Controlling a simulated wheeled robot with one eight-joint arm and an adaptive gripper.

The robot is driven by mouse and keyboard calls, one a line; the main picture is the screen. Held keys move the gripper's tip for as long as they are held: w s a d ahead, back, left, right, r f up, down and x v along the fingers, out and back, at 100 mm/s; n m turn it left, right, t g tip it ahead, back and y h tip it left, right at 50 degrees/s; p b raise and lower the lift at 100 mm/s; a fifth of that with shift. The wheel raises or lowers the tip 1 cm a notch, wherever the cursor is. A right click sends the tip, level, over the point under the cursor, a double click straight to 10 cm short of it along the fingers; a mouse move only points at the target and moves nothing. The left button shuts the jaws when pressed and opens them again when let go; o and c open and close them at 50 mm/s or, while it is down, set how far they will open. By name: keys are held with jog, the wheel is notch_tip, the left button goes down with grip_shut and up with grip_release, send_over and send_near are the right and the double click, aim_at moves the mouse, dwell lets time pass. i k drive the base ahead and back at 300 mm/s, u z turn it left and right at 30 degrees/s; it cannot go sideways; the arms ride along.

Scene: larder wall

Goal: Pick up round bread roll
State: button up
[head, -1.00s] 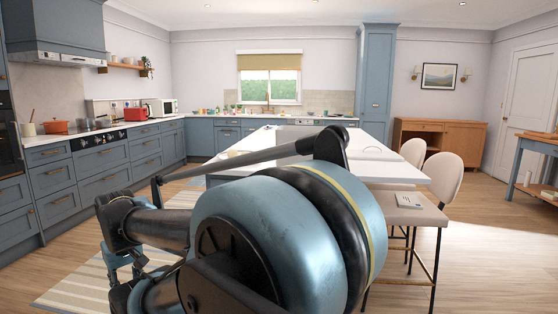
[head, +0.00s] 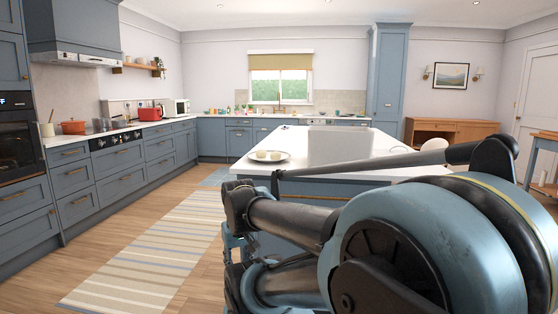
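A white plate (head: 286,158) lies on the near left corner of the white-topped island. On it are pale, rounded pieces (head: 262,155); they are too small to tell for sure whether one is the round bread roll. My arm fills the lower right of the head view and is folded, with its dark elbow in front of the island's near side. I cannot make out my gripper's fingers, and nothing shows in its grasp. The plate is in plain sight, above and just beyond the arm.
Blue cabinets with a red toaster (head: 149,113) and an orange pot (head: 73,127) line the left wall.

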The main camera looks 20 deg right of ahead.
aim_at(274, 155)
jog(key=z, duration=0.05)
jog(key=i, duration=1)
jog(key=u, duration=0.05)
